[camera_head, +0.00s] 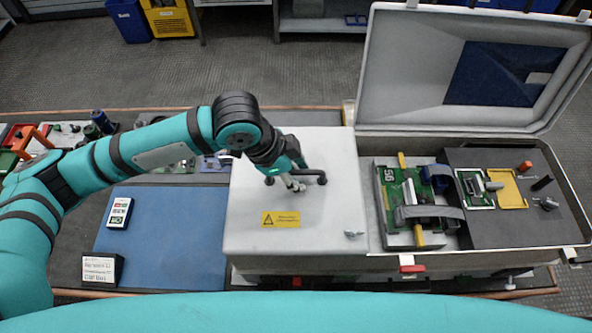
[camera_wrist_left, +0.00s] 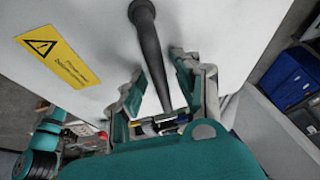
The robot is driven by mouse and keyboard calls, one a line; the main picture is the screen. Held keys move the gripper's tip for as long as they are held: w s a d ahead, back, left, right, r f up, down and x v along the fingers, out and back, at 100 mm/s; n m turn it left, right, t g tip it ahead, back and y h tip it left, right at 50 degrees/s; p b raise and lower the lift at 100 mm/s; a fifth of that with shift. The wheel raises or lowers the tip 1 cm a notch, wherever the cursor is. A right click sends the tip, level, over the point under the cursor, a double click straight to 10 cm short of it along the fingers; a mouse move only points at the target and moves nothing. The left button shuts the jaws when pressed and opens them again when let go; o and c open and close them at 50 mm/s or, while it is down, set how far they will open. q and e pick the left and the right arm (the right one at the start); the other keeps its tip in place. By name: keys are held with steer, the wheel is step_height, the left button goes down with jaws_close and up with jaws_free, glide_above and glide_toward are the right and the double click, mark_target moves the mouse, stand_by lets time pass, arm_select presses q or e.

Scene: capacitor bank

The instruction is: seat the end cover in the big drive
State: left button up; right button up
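A white cover panel (camera_head: 250,215), which looks like the end cover, lies flat in the middle of the bench, with a yellow warning label (camera_head: 281,219) and a dark bar handle (camera_head: 314,174). I cannot tell the drive apart from the white unit beneath it. My left gripper (camera_head: 296,183) is over the handle. In the left wrist view the handle (camera_wrist_left: 150,45) runs between the fingertips of my left gripper (camera_wrist_left: 155,78), which stand apart with gaps on both sides. The fingers hide part of the handle in the head view. My right gripper does not show.
A small metal wing-shaped part (camera_head: 354,234) lies on the panel's front right. An open grey case (camera_head: 375,255) holding a green board (camera_head: 392,200) stands at right, its lid (camera_head: 410,70) raised. A blue mat (camera_head: 165,240) lies at left. Coloured bins (camera_head: 172,22) stand behind.

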arm_select(q)
steer(key=v, duration=1.2)
